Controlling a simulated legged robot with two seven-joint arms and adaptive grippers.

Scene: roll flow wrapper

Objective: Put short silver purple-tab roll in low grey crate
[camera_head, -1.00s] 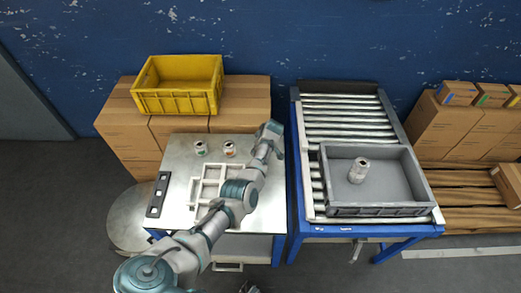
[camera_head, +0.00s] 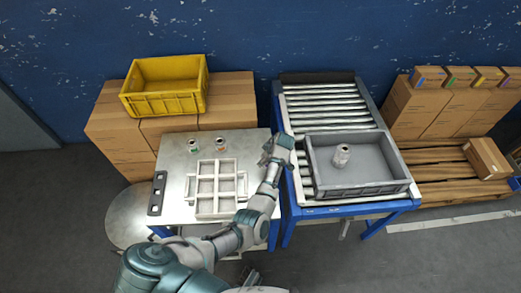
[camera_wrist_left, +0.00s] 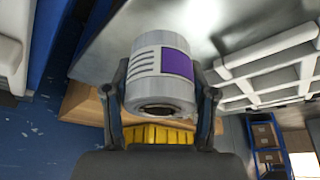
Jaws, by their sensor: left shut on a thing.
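My left gripper (camera_head: 278,152) is above the right edge of the steel table, beside the left side of the low grey crate (camera_head: 360,197). In the left wrist view it is shut on a short silver roll with a purple tab (camera_wrist_left: 177,62), gripped from both sides. The roll is hard to make out in the head view. The grey crate rests on the roller conveyor, and another silver roll (camera_head: 342,156) stands upright in it.
Two small rolls, one with a green tab (camera_head: 194,146) and one with an orange tab (camera_head: 221,146), stand on the steel table (camera_head: 172,190) behind a white compartment tray (camera_head: 217,189). A yellow crate (camera_head: 165,102) sits on cartons behind. The grey crate has free floor around its roll.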

